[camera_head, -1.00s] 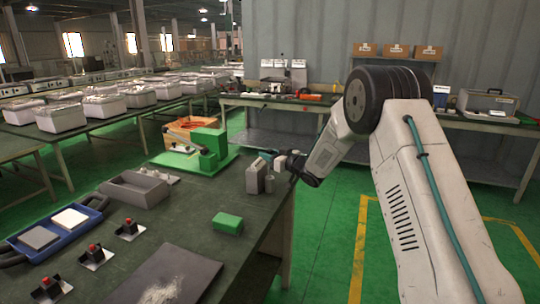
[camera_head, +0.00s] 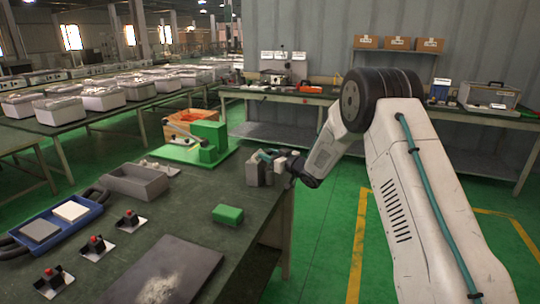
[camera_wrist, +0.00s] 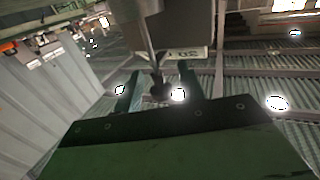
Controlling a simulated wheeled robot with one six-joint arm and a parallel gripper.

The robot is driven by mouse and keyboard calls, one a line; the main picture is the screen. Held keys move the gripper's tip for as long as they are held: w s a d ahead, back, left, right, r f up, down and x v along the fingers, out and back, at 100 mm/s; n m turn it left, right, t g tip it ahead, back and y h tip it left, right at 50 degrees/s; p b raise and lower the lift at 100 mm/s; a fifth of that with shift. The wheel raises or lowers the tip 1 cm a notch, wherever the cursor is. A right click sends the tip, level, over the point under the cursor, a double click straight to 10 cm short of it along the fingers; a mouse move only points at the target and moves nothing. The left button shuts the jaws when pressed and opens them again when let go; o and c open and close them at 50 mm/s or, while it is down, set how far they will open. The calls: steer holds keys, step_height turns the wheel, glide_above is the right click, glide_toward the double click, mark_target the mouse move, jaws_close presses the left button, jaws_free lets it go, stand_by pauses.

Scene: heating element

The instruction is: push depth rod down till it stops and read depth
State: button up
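In the head view my gripper (camera_head: 268,157) is at the far right edge of the dark bench, at the top of a small grey block (camera_head: 252,174). The wrist view shows its two dark green fingers (camera_wrist: 158,88) standing apart. A thin metal rod (camera_wrist: 150,45) with a dark end runs between them, with visible gaps on both sides. A grey body (camera_wrist: 182,25) with an upside-down label lies behind the rod. I cannot tell whether this rod is the depth rod, and no depth scale is readable.
A green block (camera_head: 228,214), a grey open tray (camera_head: 137,183), a blue tray with two pads (camera_head: 55,226) and several red-button switches (camera_head: 96,243) lie on the bench. A green fixture (camera_head: 207,140) stands behind. The bench front has a dark plate (camera_head: 165,272).

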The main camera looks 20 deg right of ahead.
steer(key=shift+s, duration=0.1)
steer(key=v, duration=0.7)
steer(key=shift+s+d, duration=0.2)
steer(key=shift+s, duration=0.15)
